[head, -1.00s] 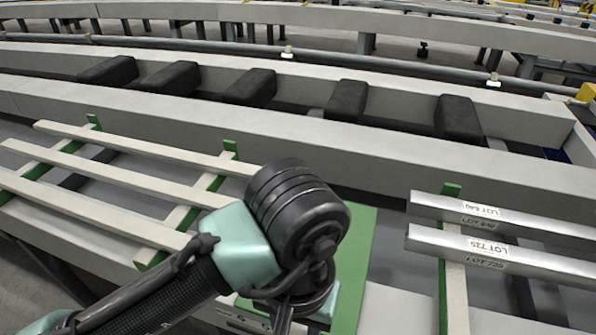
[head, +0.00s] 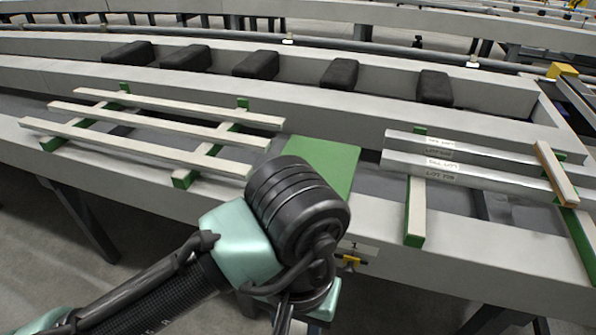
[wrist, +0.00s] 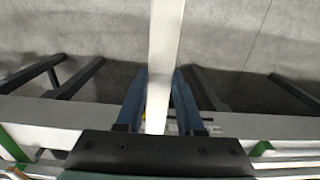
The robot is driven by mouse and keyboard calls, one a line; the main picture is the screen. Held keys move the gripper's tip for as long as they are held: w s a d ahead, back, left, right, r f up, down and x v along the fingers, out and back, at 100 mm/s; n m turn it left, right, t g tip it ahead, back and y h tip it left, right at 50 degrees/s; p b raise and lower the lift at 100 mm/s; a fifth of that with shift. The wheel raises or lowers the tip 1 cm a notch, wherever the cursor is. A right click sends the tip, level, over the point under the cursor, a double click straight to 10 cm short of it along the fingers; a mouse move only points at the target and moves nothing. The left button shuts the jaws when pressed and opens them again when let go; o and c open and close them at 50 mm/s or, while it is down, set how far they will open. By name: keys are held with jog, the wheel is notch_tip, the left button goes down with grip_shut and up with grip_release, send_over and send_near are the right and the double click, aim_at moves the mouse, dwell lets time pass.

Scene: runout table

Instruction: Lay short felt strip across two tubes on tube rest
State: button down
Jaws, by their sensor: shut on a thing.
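Two silver tubes with LOT labels, a rear tube (head: 480,152) and a front tube (head: 480,177), lie side by side on the tube rest, whose pale-topped green crossbar (head: 415,205) shows at their left. A short pale strip (head: 555,172) with a tan edge lies across both tubes near the right. In the wrist view my gripper (wrist: 160,78) has its blue fingers shut on a pale strip (wrist: 166,35), which extends beyond the fingertips over grey floor. In the head view my fingers and the held strip are hidden or out of frame; my wrist is left of the tubes.
A rack with three long pale strips (head: 165,127) on green crossbars stands at left. A bare green panel (head: 325,165) lies between rack and tubes. Several black blocks (head: 340,74) sit in the trough behind. A yellow block (head: 561,70) is at the far right.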

aim_at(299, 325)
jog(key=w+f+n+p, duration=0.1)
jog(key=w+f+n, duration=0.1)
jog(key=w+f, duration=0.5)
jog(key=w+f+n, duration=0.2)
jog(key=f, duration=0.9)
jog(key=s+r+p, duration=0.2)
jog(key=r+p, duration=0.2)
jog(key=p, duration=0.1)
jog(key=s+r+p, duration=0.2)
jog(key=r+p, duration=0.2)
jog(key=s+r+p, duration=0.2)
jog(key=r+p, duration=0.2)
jog(key=p, duration=0.1)
jog(key=shift+s+r+p, duration=0.15)
jog(key=shift+r+p, duration=0.05)
jog(key=shift+p, duration=0.15)
jog(key=shift+s+d+r+p, duration=0.15)
jog(key=shift+s+r+p, duration=0.1)
jog(key=shift+r+p, duration=0.3)
jog(key=shift+w, duration=0.15)
